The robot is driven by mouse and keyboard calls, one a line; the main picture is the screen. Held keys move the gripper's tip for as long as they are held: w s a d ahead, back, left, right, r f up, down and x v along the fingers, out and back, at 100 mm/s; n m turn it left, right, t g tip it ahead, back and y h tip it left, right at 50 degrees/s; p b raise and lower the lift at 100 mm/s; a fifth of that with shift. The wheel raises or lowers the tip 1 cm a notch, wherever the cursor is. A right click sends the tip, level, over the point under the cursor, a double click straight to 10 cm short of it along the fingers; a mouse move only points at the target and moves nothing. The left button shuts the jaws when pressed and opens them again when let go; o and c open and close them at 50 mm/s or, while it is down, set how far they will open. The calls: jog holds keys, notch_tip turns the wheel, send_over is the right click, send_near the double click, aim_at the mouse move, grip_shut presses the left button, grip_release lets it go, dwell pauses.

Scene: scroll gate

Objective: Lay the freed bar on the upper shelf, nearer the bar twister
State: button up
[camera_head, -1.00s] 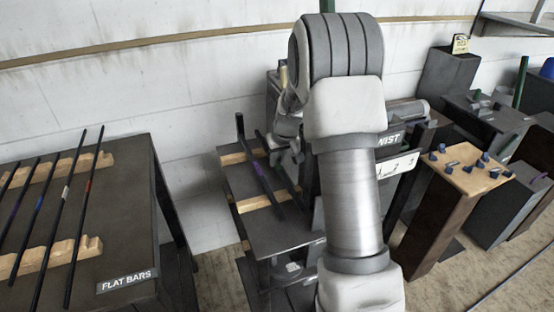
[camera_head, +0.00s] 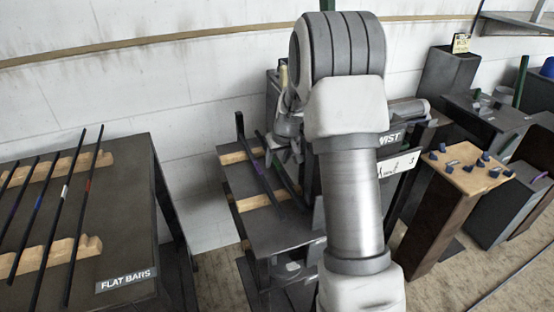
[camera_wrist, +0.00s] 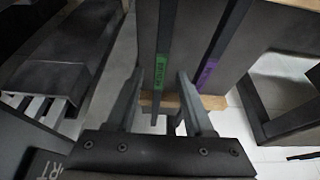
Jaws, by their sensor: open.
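A dark bar with a green tag (camera_wrist: 160,70) runs between the open fingers of my gripper (camera_wrist: 160,80) in the wrist view; neither finger is closed on it. A second dark bar with a purple tag (camera_wrist: 208,72) lies beside it, outside the right finger. In the head view, a thin bar (camera_head: 264,178) lies across the wooden rests on the dark upper shelf (camera_head: 275,236). My gripper (camera_head: 294,156) is over the shelf's right part, mostly hidden by my arm. The bar twister, with a partly covered sign (camera_head: 389,138), stands right of the shelf.
The flat bars table (camera_head: 128,240) at left carries several bars on notched wooden rests. A wooden-topped stand (camera_head: 465,172) with several small blue pieces is at right. Floor shows between table and shelf.

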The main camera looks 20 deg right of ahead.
jog(key=p+v, duration=0.2)
jog(key=v, duration=0.9)
jog(key=shift+r, duration=0.3)
jog(key=shift+s+r, duration=0.1)
jog(key=shift+s, duration=0.05)
jog(key=s+a+r+p, duration=0.2)
jog(key=s+a+r, duration=0.2)
jog(key=s+r, duration=0.25)
jog(key=s+a+r+p, duration=0.2)
jog(key=s+a+r, duration=0.2)
jog(key=s+r, duration=0.3)
jog(key=s+a+r+p, duration=0.2)
jog(key=s+r, duration=0.1)
jog(key=s, duration=0.5)
jog(key=s+a+r+t+p, duration=0.1)
jog(key=s+a+r+p, duration=0.1)
jog(key=s, duration=0.6)
jog(key=shift+r+p, duration=0.55)
jog(key=shift+p, duration=0.05)
